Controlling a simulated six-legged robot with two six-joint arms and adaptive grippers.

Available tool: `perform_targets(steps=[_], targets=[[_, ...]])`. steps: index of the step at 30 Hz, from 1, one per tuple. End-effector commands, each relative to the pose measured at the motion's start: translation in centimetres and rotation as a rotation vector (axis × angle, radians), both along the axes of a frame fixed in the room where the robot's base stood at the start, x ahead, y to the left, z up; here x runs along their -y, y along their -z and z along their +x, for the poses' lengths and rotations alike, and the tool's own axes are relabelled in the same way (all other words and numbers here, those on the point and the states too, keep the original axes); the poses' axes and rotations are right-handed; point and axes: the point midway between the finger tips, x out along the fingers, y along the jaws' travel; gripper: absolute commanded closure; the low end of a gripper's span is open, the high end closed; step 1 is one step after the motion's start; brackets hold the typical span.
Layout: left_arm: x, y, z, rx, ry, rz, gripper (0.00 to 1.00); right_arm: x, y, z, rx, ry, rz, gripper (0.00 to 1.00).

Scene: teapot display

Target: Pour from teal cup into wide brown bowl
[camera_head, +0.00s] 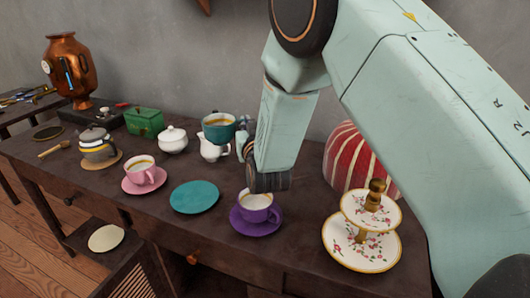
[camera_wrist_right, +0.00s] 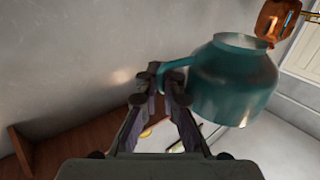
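The teal cup (camera_head: 218,127) shows in the head view near the back of the table, with brown liquid inside. In the right wrist view the teal cup (camera_wrist_right: 235,82) is large and close, its handle between my fingertips. My right gripper (camera_wrist_right: 163,78) is shut on that handle. In the head view my right gripper (camera_head: 243,137) is partly hidden behind my own wrist, just right of the cup. The cup looks about upright and appears raised above the table. I cannot make out a wide brown bowl in either view. My left gripper is not in view.
A white creamer (camera_head: 213,149) and white sugar pot (camera_head: 173,140) stand close below the cup. A bare teal saucer (camera_head: 194,197), pink cup (camera_head: 141,170), purple cup (camera_head: 257,206) and tiered stand (camera_head: 362,242) occupy the front. A copper urn (camera_head: 71,70) stands far left.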

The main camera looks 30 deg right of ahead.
Motion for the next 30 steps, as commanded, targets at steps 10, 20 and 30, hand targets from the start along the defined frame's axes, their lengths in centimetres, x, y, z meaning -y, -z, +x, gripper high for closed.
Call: perform_targets(steps=[10, 20, 30], targets=[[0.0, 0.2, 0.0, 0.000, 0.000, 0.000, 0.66, 1.5, 1.3, 0.2, -0.027, 0.006, 0.136, 1.00], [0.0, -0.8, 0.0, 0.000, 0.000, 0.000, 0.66, 3.2, 1.5, 0.5, -0.076, 0.006, 0.344, 1.00], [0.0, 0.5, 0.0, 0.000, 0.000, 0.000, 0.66, 4.8, 4.2, 1.0, -0.126, 0.006, 0.550, 1.00]])
